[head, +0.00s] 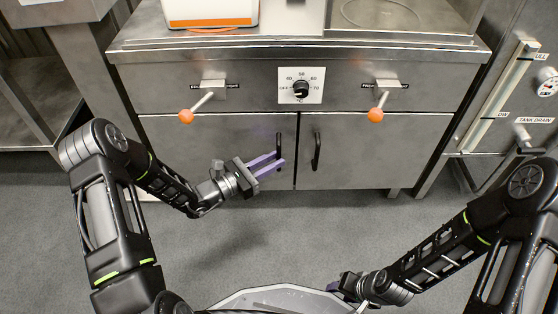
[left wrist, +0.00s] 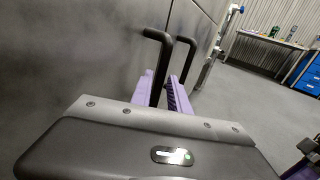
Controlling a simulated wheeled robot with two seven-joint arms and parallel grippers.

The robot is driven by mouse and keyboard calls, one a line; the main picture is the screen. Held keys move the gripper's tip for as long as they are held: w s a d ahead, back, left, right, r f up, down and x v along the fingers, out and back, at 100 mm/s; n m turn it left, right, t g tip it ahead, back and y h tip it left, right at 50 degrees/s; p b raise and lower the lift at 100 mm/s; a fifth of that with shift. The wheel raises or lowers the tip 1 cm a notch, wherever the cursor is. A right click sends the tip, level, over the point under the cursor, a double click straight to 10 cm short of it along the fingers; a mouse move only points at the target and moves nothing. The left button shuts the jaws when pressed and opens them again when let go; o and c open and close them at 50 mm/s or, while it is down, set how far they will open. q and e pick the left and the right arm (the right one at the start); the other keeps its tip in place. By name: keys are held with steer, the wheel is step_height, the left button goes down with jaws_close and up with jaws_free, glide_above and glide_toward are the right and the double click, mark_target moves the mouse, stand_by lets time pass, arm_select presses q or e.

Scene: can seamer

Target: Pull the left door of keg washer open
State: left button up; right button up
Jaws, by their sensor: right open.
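The keg washer's left door (head: 215,150) is a grey steel panel, closed flush with the front. Its black vertical bar handle (head: 279,146) is near the door's right edge. My left gripper (head: 277,161) has its two purple fingers apart at this handle. In the left wrist view the handle (left wrist: 157,70) runs down between the fingers (left wrist: 160,92); whether they touch it I cannot tell. The right door (head: 365,150) is also closed, with its own handle (head: 316,150). My right gripper (head: 343,286) is low in the head view, away from the washer, its fingers hardly visible.
Above the doors are a dial (head: 300,86) and two orange-knobbed levers, left (head: 186,116) and right (head: 376,115). A steel unit with a tank drain label stands at right. The grey floor (head: 250,240) before the doors is clear apart from my arms.

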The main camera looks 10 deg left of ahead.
arm_select(q)
steer(key=shift+x, duration=1.15)
jaws_close()
stand_by(0.6)
